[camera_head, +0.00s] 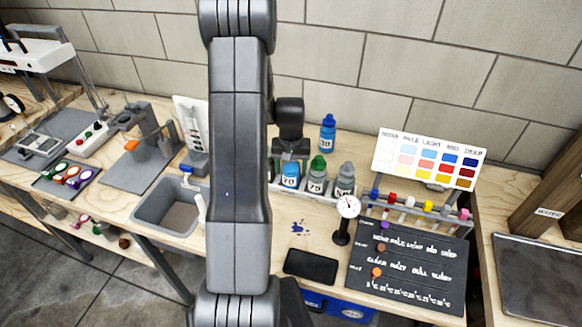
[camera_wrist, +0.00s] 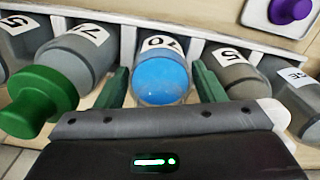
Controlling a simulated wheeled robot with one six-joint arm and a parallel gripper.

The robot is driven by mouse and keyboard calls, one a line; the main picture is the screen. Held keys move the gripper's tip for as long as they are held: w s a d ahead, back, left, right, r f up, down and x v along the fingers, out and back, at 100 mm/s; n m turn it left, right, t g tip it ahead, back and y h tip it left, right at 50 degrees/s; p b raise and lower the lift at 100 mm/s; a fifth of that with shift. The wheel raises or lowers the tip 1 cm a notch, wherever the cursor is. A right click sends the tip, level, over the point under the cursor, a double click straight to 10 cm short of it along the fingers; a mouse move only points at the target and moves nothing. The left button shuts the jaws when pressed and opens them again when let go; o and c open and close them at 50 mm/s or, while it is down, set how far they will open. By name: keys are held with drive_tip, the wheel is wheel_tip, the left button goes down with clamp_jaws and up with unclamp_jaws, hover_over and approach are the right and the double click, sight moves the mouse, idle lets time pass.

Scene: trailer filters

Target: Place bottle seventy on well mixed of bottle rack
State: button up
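Bottle seventy (camera_head: 290,179) is blue and labelled 70. It stands in the bottle row on the bench in the head view. In the wrist view, bottle seventy (camera_wrist: 160,75) sits upright in a slot of the white-edged bottle rack (camera_wrist: 112,40). My gripper (camera_head: 291,157) is over it from above. In the wrist view, my gripper's green fingers (camera_wrist: 164,84) are spread on both sides of the bottle, with small gaps visible. The well mixed marking is not readable in either view. My arm hides part of the bench.
Bottle 75 with a green cap (camera_head: 317,176) and a grey bottle (camera_head: 345,179) stand close beside bottle seventy. A blue-capped bottle (camera_head: 328,134) stands behind. A dial gauge (camera_head: 348,207), a black board (camera_head: 408,268) and a sink (camera_head: 172,214) are nearby.

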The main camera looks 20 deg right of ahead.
wheel_tip(320, 180, up, 12)
drive_tip(key=shift+r+b, duration=0.15)
drive_tip(key=shift+b, duration=0.45)
